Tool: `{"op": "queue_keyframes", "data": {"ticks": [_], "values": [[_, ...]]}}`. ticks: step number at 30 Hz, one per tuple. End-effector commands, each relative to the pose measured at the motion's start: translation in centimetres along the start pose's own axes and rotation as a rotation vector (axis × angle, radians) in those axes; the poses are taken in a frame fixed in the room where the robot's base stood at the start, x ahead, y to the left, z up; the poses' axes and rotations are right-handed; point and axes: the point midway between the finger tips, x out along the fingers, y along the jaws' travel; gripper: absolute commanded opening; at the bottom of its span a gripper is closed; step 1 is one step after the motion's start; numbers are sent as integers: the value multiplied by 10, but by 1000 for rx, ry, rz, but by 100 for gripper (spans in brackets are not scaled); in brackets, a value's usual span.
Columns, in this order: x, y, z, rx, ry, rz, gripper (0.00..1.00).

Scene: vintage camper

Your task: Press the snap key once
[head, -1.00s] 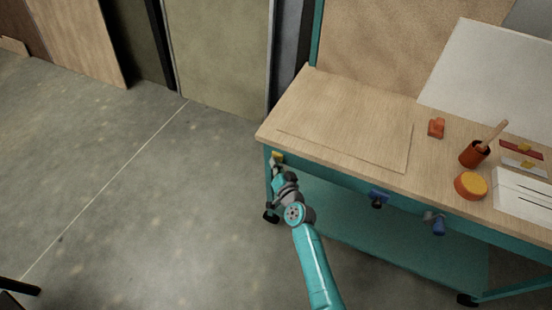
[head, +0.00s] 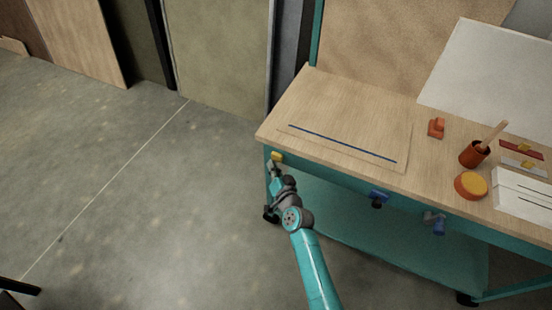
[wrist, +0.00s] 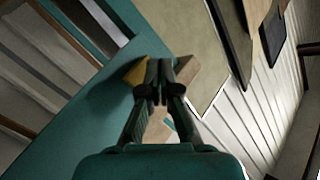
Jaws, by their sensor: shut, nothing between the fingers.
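The yellow key (head: 277,157) is on the teal front edge of the workbench, near its left corner; I take it as the snap key. In the wrist view the yellow key (wrist: 137,73) shows just left of the fingertips, partly hidden by them. My gripper (head: 273,169) is shut and empty, right by the key and slightly below it in the head view. In the wrist view its fingertips (wrist: 159,70) are together. I cannot tell whether they touch the key. A blue line (head: 340,143) runs across the thin sheet (head: 375,133) on the bench top.
The floor (head: 140,180) to the left is clear.

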Motion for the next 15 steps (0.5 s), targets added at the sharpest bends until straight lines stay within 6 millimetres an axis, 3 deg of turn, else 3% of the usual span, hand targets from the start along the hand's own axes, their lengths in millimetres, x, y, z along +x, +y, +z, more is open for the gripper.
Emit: {"op": "queue_keyframes", "data": {"ticks": [15], "values": [[-7,-4,6,-1,-3,1,0]]}}
